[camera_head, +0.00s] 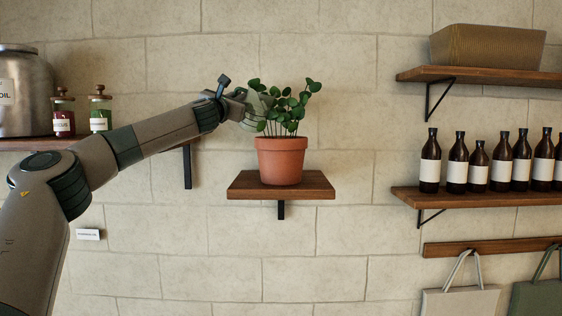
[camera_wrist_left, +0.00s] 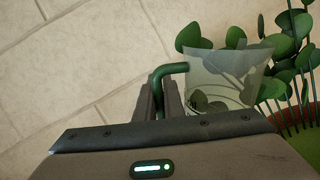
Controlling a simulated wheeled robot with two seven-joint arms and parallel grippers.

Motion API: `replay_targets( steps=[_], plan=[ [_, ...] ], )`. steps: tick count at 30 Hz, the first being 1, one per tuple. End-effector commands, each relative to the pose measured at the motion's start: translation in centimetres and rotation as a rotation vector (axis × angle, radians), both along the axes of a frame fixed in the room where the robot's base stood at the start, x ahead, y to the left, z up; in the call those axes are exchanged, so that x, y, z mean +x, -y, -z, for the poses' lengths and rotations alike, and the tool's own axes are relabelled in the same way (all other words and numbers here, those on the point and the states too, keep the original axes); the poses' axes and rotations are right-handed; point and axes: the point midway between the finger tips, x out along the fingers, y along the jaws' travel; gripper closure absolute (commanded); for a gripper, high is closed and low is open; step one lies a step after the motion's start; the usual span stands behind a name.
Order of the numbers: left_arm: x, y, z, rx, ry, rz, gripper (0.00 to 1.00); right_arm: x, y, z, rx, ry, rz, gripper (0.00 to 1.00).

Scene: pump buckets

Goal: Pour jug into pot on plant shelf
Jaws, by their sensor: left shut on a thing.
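My left gripper (camera_head: 240,104) is shut on the green handle of a clear jug (camera_wrist_left: 222,75). The fingers (camera_wrist_left: 162,98) close around the handle in the left wrist view. In the head view the jug is mostly lost against the hand and leaves, beside the upper left of the plant. The terracotta pot (camera_head: 281,160) stands upright on the small wooden plant shelf (camera_head: 240,188) and holds a leafy green plant (camera_head: 284,105). Part of the pot rim (camera_wrist_left: 302,127) shows at the right of the left wrist view. I cannot tell the jug's exact tilt or contents. My right gripper is not in view.
Brown bottles (camera_head: 456,165) stand on a shelf at right, with a woven basket (camera_head: 487,47) above and bags (camera_head: 461,300) hanging below. A metal canister (camera_head: 25,90) and small jars (camera_head: 63,115) stand on the left shelf. The wall beside the pot's right is clear.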

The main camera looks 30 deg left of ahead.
Motion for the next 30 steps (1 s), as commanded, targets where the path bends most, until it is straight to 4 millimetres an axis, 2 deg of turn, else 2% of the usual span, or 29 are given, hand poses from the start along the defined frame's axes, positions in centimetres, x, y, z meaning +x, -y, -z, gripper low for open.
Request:
replay_targets(
  steps=[8, 21, 30],
  plan=[
    [0.0, 0.0, -0.6, 0.001, 0.002, 0.000, 1.00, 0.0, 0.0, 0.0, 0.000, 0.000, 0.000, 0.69],
    [0.0, 0.0, -3.8, 0.002, 0.002, 0.000, 1.00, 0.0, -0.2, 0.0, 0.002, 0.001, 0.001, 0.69],
    [0.0, 0.0, -4.1, 0.000, 0.001, -0.001, 1.00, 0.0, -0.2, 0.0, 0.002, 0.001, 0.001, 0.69]
  ],
)
